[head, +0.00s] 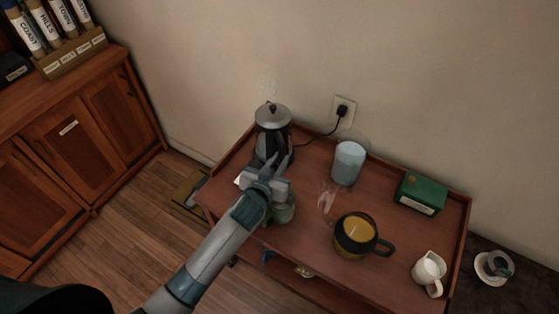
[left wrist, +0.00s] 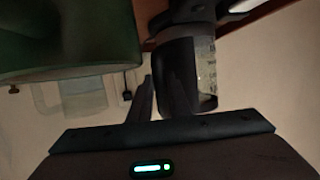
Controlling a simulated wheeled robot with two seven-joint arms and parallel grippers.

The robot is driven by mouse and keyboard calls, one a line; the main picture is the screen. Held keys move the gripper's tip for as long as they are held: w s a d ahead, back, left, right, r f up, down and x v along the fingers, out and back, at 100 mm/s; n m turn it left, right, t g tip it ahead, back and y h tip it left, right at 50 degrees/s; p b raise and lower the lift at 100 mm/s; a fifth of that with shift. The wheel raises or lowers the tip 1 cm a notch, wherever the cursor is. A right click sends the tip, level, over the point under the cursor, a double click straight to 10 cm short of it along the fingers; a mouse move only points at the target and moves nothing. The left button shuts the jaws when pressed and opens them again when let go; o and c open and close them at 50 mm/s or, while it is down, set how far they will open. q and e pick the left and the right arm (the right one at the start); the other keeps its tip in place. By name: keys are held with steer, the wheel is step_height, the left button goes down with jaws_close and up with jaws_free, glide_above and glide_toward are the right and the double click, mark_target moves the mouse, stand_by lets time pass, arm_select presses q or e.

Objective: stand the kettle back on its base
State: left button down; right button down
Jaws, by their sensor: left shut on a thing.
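The kettle (head: 272,118), steel with a black lid knob and dark lower parts, stands upright at the back left corner of the wooden trolley. My left gripper (head: 274,165) reaches in from the front and is shut on the kettle's dark handle side. In the left wrist view the kettle (left wrist: 197,65) is close up, with the gripper's fingers (left wrist: 158,95) against its dark part. A black cord runs from the kettle's foot to the wall plug (head: 342,111). The base itself is hidden, so I cannot tell whether the kettle is seated on it. My right gripper is not in view.
A green pot (head: 284,210) stands just below my left gripper. A water-filled glass jar (head: 348,163), a clear glass (head: 326,199), an amber-filled dark pot (head: 355,234), a green box (head: 421,194) and a white jug (head: 429,270) occupy the trolley's right. The wall is close behind.

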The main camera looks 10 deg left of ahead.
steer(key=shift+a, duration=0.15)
arm_select(q)
steer(key=shift+f, duration=0.1)
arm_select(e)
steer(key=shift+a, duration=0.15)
arm_select(q)
steer(key=c, duration=1.7)
jaws_free()
steer(key=shift+f, duration=0.15)
steer(key=shift+o, duration=0.2)
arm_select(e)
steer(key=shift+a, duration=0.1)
